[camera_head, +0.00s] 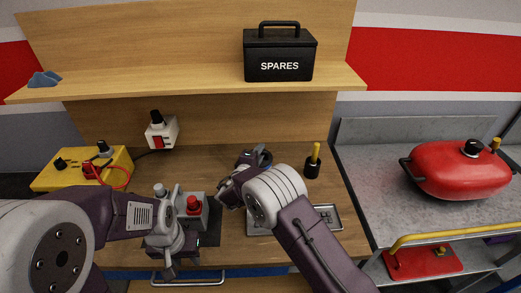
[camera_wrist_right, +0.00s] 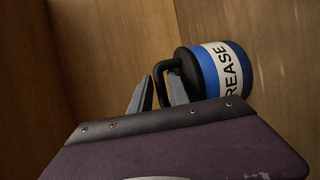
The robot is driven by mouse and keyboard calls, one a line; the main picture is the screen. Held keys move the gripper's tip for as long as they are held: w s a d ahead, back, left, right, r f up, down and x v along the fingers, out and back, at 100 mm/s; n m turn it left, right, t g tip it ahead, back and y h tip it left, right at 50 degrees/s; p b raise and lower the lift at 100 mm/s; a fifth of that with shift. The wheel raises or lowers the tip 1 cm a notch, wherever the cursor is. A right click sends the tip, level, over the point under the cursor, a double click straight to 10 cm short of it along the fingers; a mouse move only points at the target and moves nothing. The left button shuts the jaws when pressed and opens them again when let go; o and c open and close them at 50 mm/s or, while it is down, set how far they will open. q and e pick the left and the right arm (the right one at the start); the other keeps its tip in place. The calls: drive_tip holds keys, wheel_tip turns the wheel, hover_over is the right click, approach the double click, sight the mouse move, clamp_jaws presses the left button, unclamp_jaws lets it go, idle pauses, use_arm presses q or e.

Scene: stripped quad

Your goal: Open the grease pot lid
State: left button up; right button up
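The grease pot (camera_wrist_right: 222,72) is blue with a white label and a dark lid (camera_wrist_right: 187,72) that carries a black loop handle (camera_wrist_right: 161,78). It appears tilted sideways in the right wrist view. In the head view the pot (camera_head: 264,157) is partly hidden behind my right gripper (camera_head: 243,167). In the right wrist view my right gripper (camera_wrist_right: 159,84) has its grey fingers apart, one on each side of the handle's bar, with a gap visible. My left gripper (camera_head: 181,265) points down near the bench's front edge, fingers apart and empty.
A grey box with a red button (camera_head: 194,206) stands beside my left gripper. A metal tray (camera_head: 327,217) lies partly under my right arm. A black holder with a yellow handle (camera_head: 313,163) stands right of the pot. The SPARES box (camera_head: 279,54) sits on the shelf above.

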clamp_jaws()
idle(1.3)
